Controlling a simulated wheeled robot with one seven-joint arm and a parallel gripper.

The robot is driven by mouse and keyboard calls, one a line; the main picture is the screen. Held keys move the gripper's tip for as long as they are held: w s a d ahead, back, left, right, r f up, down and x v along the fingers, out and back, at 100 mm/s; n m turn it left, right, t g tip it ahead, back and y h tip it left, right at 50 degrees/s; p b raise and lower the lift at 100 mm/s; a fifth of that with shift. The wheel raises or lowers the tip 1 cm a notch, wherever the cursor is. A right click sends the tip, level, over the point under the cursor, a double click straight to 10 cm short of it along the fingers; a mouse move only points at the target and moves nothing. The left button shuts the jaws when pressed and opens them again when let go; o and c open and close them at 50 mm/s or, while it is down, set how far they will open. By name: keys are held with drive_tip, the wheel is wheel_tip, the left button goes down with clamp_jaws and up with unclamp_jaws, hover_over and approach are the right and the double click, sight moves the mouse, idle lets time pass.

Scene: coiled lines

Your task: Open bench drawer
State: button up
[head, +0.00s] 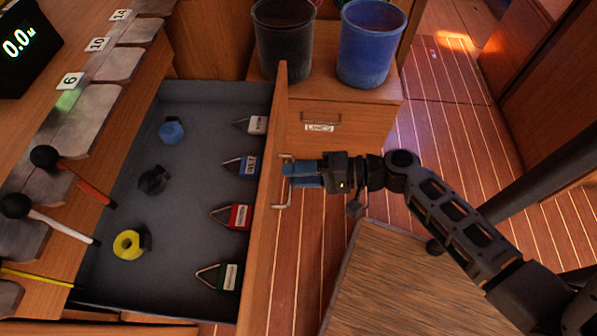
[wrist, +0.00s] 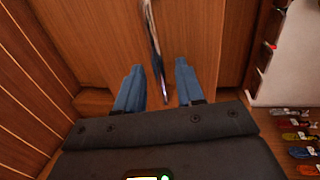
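The bench drawer (head: 150,205) stands pulled well out in the head view, its grey interior exposed. Its wooden front panel (head: 263,215) carries a metal bar handle (head: 281,204), which also shows in the wrist view (wrist: 152,35). My gripper (head: 290,175) reaches the handle from the right. In the wrist view its two blue fingers (wrist: 159,80) are apart, with the handle between them and gaps visible at both sides. I cannot tell whether a finger touches the handle.
Inside the drawer lie a blue item (head: 171,131), a black one (head: 154,180), a yellow roll (head: 127,244) and several tagged shackles. Black (head: 284,45) and blue (head: 368,45) buckets stand on a cabinet (head: 340,125) behind. A brown-topped surface (head: 395,285) is at front right.

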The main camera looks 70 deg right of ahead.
drive_tip(key=v, duration=0.7)
drive_tip(key=shift+s, duration=0.35)
drive_tip(key=shift+d, duration=0.1)
